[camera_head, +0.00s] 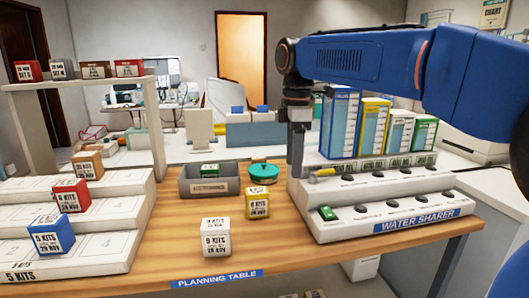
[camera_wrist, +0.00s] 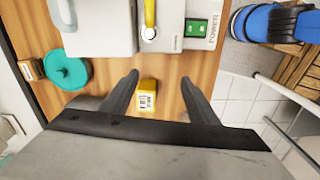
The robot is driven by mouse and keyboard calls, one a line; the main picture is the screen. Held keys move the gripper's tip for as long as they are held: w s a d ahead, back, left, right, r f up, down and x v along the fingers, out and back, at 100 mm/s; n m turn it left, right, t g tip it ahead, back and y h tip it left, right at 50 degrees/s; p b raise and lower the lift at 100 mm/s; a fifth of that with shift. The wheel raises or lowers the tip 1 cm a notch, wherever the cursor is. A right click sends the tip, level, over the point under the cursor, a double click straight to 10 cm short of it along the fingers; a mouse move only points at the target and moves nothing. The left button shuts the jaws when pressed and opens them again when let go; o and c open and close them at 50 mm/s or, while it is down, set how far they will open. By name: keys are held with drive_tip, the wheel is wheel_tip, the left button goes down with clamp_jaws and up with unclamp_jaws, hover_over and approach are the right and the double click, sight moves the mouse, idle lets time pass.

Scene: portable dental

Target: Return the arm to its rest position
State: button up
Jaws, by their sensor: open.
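My gripper (camera_head: 299,160) hangs pointing down at the left end of the water sharer unit (camera_head: 345,226), above the planning table (camera_head: 165,240). In the wrist view its two fingers (camera_wrist: 158,95) are spread apart with nothing held between them. A yellow block (camera_wrist: 147,96) lies on the table below, seen in the gap between the fingers. The yellow block also shows in the head view (camera_head: 257,204), left of the gripper and clear of it. My blue arm reaches in from the right of the head view.
A white block (camera_head: 215,238) stands near the table's front. A grey tray (camera_head: 209,191) holding a green block and a teal round lid (camera_head: 264,172) sit behind it. Stepped white racks (camera_head: 95,235) with colored blocks stand left. Tall colored boxes (camera_head: 340,122) stand behind the water sharer.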

drive_tip(key=s+d+f+m, duration=0.1)
drive_tip(key=s+d+m, duration=0.1)
drive_tip(key=d, duration=0.1)
drive_tip(key=s+d+f+m+t, duration=0.1)
drive_tip(key=s+d, duration=0.2)
drive_tip(key=s+d+f+m, duration=0.1)
drive_tip(key=s+d+m, duration=0.1)
drive_tip(key=d, duration=0.1)
drive_tip(key=shift+s+d+f+m, duration=0.1)
drive_tip(key=shift+s+f+m, duration=0.1)
drive_tip(key=shift+s+m, duration=0.1)
drive_tip(key=s+d+f+m+t, duration=0.1)
drive_tip(key=s+d+f+m, duration=0.5)
drive_tip(key=s+f, duration=0.3)
drive_tip(key=s+d+f+m+t, duration=0.2)
drive_tip(key=s+d+f+m, duration=0.4)
drive_tip(key=s+f, duration=0.3)
drive_tip(key=shift+s+f+m+t, duration=0.3)
drive_tip(key=shift+s+m, duration=0.3)
